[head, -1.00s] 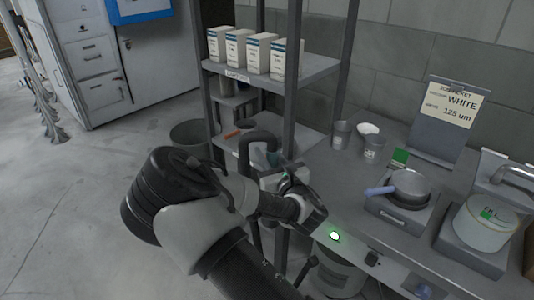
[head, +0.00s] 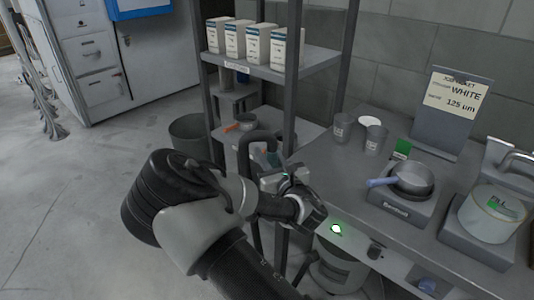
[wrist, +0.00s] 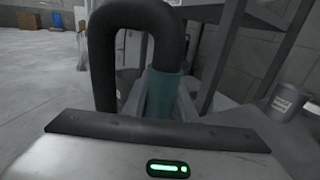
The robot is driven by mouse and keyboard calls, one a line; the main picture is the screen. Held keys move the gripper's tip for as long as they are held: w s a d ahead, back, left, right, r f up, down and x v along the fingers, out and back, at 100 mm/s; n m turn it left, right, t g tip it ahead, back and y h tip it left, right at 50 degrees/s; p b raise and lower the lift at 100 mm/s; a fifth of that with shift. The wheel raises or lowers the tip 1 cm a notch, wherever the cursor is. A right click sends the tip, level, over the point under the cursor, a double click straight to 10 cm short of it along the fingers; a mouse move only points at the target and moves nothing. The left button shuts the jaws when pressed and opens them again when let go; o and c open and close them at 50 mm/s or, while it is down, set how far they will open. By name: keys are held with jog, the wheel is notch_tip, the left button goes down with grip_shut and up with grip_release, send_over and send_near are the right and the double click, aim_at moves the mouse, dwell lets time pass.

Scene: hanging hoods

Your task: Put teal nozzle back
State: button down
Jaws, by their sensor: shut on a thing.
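The teal nozzle (wrist: 162,92) shows in the wrist view just beyond the top edge of my gripper's body. A thick black hose (wrist: 138,22) arches over and runs down into it. In the head view the teal nozzle (head: 272,157) is a small patch in front of my gripper (head: 277,172), beside the shelf post. My gripper is shut on the nozzle.
The shelf rack (head: 293,90) with white boxes (head: 262,44) stands right by my gripper. The workbench (head: 330,180) to the right holds grey cups (head: 375,138), a pan (head: 412,178) and a white tub (head: 492,212). A bin (head: 188,135) stands on the floor; open floor lies left.

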jog(key=shift+f+b, duration=1)
jog(key=shift+f, duration=0.25)
jog(key=c, duration=1.4)
grip_release()
jog(key=shift+o, duration=0.2)
jog(key=shift+s, duration=0.1)
jog(key=p+v, duration=0.6)
jog(key=v, duration=1.1)
jog(key=shift+r, duration=0.15)
jog(key=shift+s+d, duration=0.1)
